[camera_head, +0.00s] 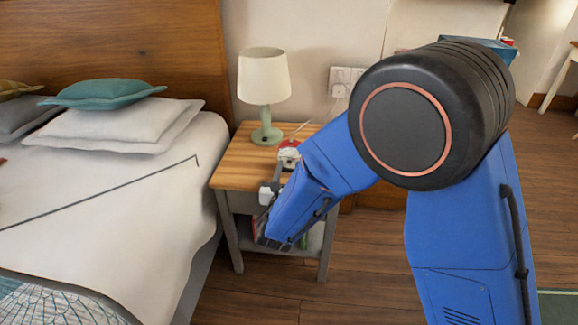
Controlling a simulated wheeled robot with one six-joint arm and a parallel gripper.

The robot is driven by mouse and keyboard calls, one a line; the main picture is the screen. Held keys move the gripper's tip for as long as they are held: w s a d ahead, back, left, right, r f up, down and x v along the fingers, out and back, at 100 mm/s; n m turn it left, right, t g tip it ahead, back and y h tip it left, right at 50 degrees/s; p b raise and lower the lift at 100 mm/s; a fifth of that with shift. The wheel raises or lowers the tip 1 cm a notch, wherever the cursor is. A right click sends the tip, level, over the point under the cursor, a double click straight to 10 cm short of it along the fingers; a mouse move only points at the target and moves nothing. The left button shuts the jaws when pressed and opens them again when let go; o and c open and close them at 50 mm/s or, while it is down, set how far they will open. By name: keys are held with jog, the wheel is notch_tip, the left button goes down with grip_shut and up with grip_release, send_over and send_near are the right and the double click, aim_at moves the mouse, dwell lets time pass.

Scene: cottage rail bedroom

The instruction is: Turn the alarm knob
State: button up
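My gripper (279,172) is at the end of my blue arm, over the nightstand's front edge, just below the red and white object in the picture. I cannot tell whether it touches the object. The fingers are small and partly hidden, so their opening is unclear.
A green lamp with a cream shade (264,77) stands behind on the nightstand. The bed (120,220) is close on the left. Items sit on the nightstand's lower shelf, partly hidden by my arm. Wall sockets (345,76) are behind. Wooden floor (300,292) is clear in front.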

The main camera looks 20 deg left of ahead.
jog(key=shift+x, duration=0.85)
grip_shut()
jog(key=shift+m, duration=0.3)
